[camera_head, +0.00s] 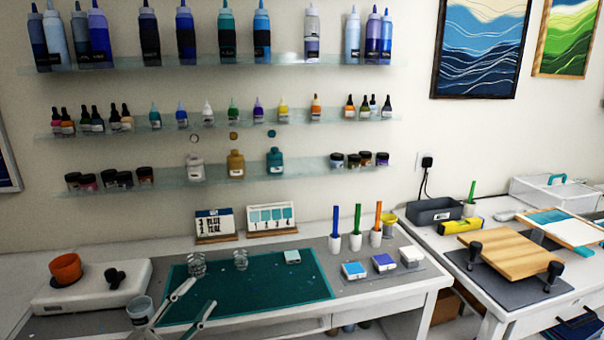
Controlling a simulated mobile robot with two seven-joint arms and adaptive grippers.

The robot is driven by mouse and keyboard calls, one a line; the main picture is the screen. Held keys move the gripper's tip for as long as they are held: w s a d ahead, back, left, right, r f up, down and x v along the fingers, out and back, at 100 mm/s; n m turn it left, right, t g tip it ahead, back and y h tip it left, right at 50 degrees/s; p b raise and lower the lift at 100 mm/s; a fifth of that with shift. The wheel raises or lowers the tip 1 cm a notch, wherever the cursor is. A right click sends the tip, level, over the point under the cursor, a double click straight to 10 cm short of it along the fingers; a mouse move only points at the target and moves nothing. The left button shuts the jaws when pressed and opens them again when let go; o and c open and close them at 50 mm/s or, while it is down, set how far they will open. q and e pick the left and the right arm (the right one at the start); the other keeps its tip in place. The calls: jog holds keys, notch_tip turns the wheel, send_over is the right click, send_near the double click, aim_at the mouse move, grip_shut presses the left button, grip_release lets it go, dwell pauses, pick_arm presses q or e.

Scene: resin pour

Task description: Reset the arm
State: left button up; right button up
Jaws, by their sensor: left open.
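My left gripper (202,294) reaches in from the bottom edge of the head view. Its two pale fingers are spread apart with nothing between them. They appear over the front left part of the green cutting mat (270,309). A clear cup (140,310) shows just left of the fingers; I cannot tell whether they touch it. Two clear glass cups (197,264) (240,260) stand at the mat's back edge, beyond the fingers. My right gripper is not in view.
A white device (70,298) with an orange cup (65,268) stands at the left. Colour cards (271,218), stirrers in white holders (356,241) and small coloured boxes (354,271) stand behind and right. Bottle shelves line the wall. The mat's middle is clear.

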pick_arm(q)
jog(key=s+d+f+n+g+y, duration=0.1)
jog(key=s+f+n+g+y, duration=0.2)
jog(key=s+f, duration=0.9)
jog(key=s+d+f+n+g+y, duration=0.2)
jog(key=s+f+n, duration=0.7)
jog(key=f, duration=0.9)
jog(key=s+g, duration=0.2)
jog(key=s, duration=0.1)
jog(key=shift+s+d+g+y, duration=0.2)
jog(key=shift+g+y, duration=0.1)
jog(key=shift+y, duration=0.1)
jog(key=shift+w, duration=0.1)
